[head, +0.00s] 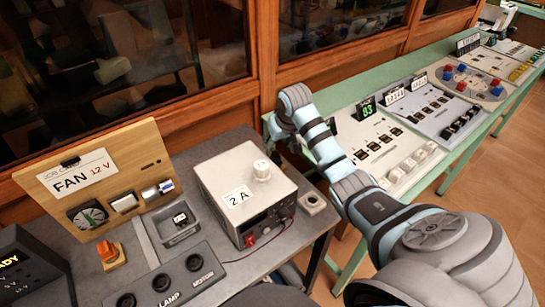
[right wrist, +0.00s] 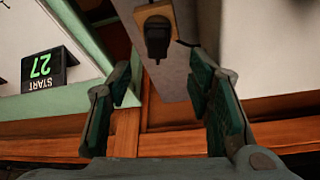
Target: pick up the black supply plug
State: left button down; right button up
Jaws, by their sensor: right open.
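The black supply plug (right wrist: 157,38) shows near the top of the right wrist view, at a tan block (right wrist: 156,12) on a grey surface. My right gripper (right wrist: 162,78) is open and empty. Its two fingertips point toward the plug, one to each side below it in the picture, and do not touch it. In the head view my right arm reaches to the back, past the right side of the power supply (head: 250,190), and its fingers are not clear there. I cannot make out the plug clearly in the head view. My left gripper is not in view.
A fan card panel (head: 92,180), a switch box (head: 165,285) and a small grey tray (head: 177,224) stand on the left bench. A green bench (head: 385,90) with control panels runs along the right. A START 27 display (right wrist: 42,70) shows in the right wrist view.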

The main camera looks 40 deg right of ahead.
aim_at(276, 154)
jog(key=b+x, duration=0.1)
jog(key=x, duration=0.7)
jog(key=shift+d+b, duration=0.1)
jog(key=shift+b, duration=0.3)
jog(key=shift+w+f, duration=0.1)
jog(key=shift+s, duration=0.25)
jog(key=shift+c, duration=0.2)
jog(key=shift+r, duration=0.25)
jog(key=c, duration=0.3)
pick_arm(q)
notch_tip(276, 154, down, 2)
pick_arm(e)
grip_shut()
